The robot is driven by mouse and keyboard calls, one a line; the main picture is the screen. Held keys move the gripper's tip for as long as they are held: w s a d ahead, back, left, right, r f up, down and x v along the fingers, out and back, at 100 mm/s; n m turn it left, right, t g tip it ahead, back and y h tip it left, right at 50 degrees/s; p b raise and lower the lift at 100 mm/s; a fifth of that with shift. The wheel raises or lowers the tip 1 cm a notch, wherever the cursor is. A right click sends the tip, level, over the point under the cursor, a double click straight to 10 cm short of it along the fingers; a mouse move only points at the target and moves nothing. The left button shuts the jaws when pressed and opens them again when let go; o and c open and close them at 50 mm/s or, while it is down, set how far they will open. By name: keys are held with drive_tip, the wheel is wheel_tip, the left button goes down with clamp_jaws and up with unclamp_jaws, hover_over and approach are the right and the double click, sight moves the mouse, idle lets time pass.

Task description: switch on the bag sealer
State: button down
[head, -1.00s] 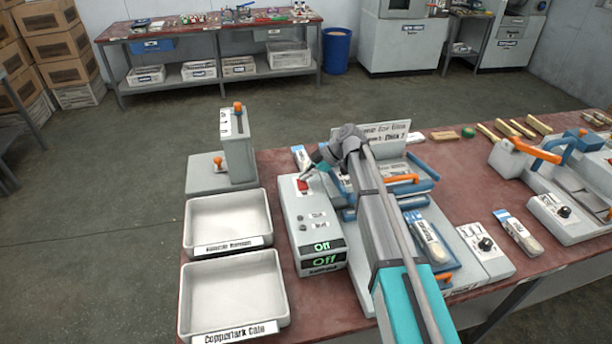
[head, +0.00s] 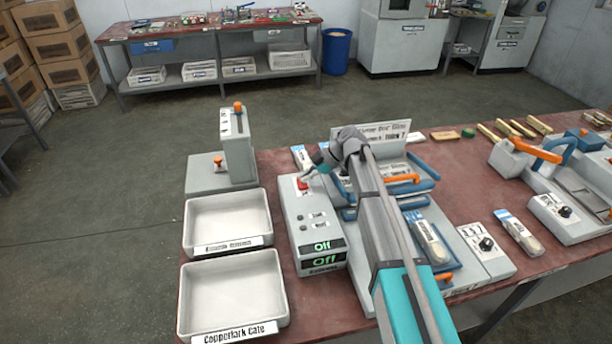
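The box that looks like the bag sealer's control unit (head: 291,212) is a grey box on the red table. It has a red switch (head: 303,183) near its far end, small buttons in the middle and two green displays (head: 322,254) at the front, both reading "Off". My gripper (head: 307,178) is at the red switch, pointing down and left, close above or touching it; I cannot tell which. Its fingers are small and partly hidden by my arm, so their opening is unclear. My arm hides part of the blue-and-grey device with an orange handle (head: 402,178) beside the box.
Two pale trays (head: 228,222) stand left of the box, with a grey stand with orange knobs (head: 237,148) behind them. Right of my arm are packaged spoon-like items (head: 518,232), a dial box (head: 486,246) and another orange-handled press (head: 540,150).

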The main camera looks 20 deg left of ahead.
sight(307, 185)
drive_tip(key=shift+s+d, duration=0.2)
drive_tip(key=shift+s, duration=0.15)
drive_tip(key=shift+r+p, duration=0.25)
drive_tip(key=shift+p, duration=0.05)
drive_tip(key=r+p, duration=0.4)
drive_tip(key=shift+s+d+r, duration=0.1)
drive_tip(key=shift+s+d, duration=0.1)
drive_tip(key=shift+s, duration=0.05)
drive_tip(key=p+v, duration=0.6)
drive_tip(key=v, duration=0.3)
drive_tip(key=shift+d, duration=0.3)
drive_tip(key=shift+w, duration=0.1)
idle(0.4)
drive_tip(key=s+d+f+m+t+h, duration=0.1)
drive_tip(key=s+d+m+h, duration=0.1)
drive_tip(key=s+d+m, duration=0.4)
drive_tip(key=s+d+f+m+t+h, duration=0.1)
drive_tip(key=s+d+m, duration=0.5)
drive_tip(key=d, duration=1.1)
drive_tip(key=s+d+f+m+t+h, duration=0.1)
drive_tip(key=s+d+f+m+h, duration=0.2)
drive_tip(key=d+m, duration=0.8)
drive_tip(key=s+m+h, duration=0.2)
drive_tip(key=s, duration=0.1)
drive_tip(key=shift+s+d+f+t, duration=0.2)
drive_tip(key=shift+s+f+t, duration=0.1)
drive_tip(key=shift+s, duration=0.1)
